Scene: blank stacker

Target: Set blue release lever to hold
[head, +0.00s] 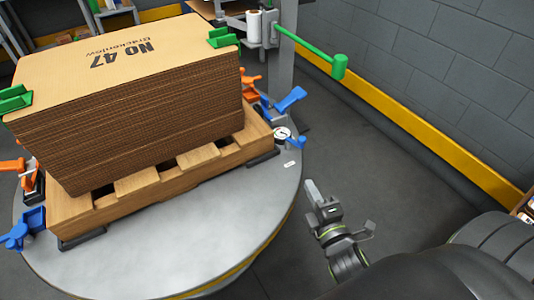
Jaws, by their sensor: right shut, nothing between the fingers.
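Several blue parts show at the round grey table (262,215). A blue lever (291,100) sticks out up and to the right at the table's far right edge. A small blue handle (297,142) sits beside a round white gauge (281,134). Another blue clamp (22,230) is at the table's left edge. I cannot tell from any marking which one is the release lever. My right gripper (312,188) is shut and empty, just off the table's right edge, below the gauge and apart from every blue part. My left gripper is out of view.
A tall cardboard stack (130,120) marked "No 47" stands on a wooden pallet (150,185) on the table. Orange clamps (250,85) flank it. A green-ended arm (339,66) reaches out above right. Open floor (400,165) lies right, up to a yellow-edged wall.

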